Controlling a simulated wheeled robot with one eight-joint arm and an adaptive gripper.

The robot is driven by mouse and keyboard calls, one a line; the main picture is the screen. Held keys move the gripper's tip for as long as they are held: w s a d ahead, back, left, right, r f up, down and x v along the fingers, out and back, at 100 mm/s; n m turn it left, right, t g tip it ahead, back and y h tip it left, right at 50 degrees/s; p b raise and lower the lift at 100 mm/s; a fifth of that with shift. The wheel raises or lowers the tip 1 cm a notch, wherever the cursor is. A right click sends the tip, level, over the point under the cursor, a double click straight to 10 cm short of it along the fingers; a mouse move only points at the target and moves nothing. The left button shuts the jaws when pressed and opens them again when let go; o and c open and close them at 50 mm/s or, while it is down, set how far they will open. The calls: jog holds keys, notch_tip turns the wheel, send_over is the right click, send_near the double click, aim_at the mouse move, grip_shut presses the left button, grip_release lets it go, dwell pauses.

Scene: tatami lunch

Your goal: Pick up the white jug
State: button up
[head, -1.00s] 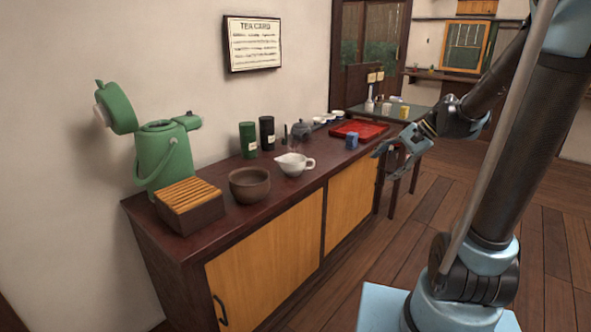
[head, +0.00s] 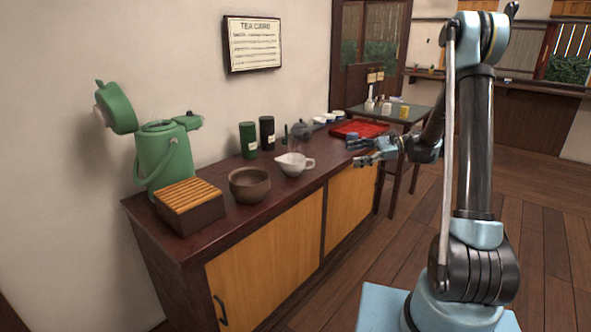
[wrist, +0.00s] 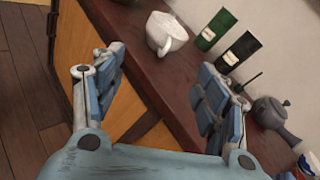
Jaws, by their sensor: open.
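The white jug (head: 291,164) stands upright on the dark counter, its handle toward the right in the head view. It also shows in the wrist view (wrist: 166,33), beyond the fingertips and near the counter edge. My gripper (head: 357,150) is open and empty, to the right of the jug and apart from it. In the wrist view its two fingers (wrist: 158,80) are spread wide, with the counter's front edge between them.
A brown bowl (head: 249,185) stands left of the jug. Green (head: 248,140) and black (head: 267,133) canisters stand behind it. A grey teapot (wrist: 270,112) and a red tray (head: 352,128) are farther right. A slatted box (head: 189,203) and green flask (head: 163,152) stand at the left end.

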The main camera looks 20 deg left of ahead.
notch_tip(320, 180, down, 3)
jog(key=w+a+g+y, duration=0.1)
jog(key=w, duration=0.1)
jog(key=g, duration=0.1)
send_near(311, 160)
jog(key=shift+m+y, duration=0.4)
jog(key=a, duration=0.1)
jog(key=s+a+f, duration=0.1)
jog(key=a, duration=0.1)
jog(key=s+a+f, duration=0.1)
jog(key=shift+a, duration=0.3)
jog(key=a, duration=0.2)
jog(key=s+a+r, duration=0.1)
jog(key=a, duration=0.1)
jog(key=shift+s+a, duration=0.15)
jog(key=shift+a, duration=0.35)
grip_shut()
